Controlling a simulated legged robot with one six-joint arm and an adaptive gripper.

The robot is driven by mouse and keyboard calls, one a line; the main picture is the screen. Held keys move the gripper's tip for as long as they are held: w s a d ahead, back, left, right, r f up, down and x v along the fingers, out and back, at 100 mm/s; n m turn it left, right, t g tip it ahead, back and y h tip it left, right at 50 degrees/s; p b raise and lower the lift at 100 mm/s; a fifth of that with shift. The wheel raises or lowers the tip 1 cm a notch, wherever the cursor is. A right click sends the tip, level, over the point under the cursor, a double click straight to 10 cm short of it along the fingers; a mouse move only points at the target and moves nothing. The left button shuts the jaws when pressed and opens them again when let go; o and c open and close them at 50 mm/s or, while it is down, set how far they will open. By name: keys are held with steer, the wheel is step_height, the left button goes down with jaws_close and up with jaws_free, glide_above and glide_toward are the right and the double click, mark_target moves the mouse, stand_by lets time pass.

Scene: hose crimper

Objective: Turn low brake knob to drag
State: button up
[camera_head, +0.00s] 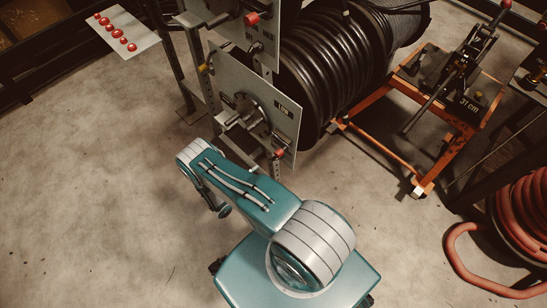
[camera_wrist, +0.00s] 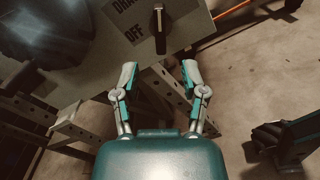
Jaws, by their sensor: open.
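The knob (camera_wrist: 158,30) is black and elongated, with a light mark at its upper end. It sits on a grey panel (camera_wrist: 190,18) in the wrist view, its long side running up the picture. The panel carries a label "OFF" to the knob's left and a partly cut-off "DRAG" label above that. My gripper (camera_wrist: 160,74) is open and empty, with the knob beyond the fingertips and in line with the gap between them. The fingers appear apart from the knob. In the head view, the panel marked "LOW" (camera_head: 286,124) stands beyond my arm; my gripper cannot be made out there.
A large reel of black hose (camera_head: 330,70) stands behind the panels. An orange frame (camera_head: 455,118) with a lever tool is to the right, and red hose (camera_head: 520,215) coils at the right edge. A white sheet with red pieces (camera_head: 138,40) lies upper left. Left floor is clear.

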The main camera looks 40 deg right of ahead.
mark_target(275, 159)
steer(key=d, duration=1)
steer(key=shift+w, duration=0.35)
jaws_close()
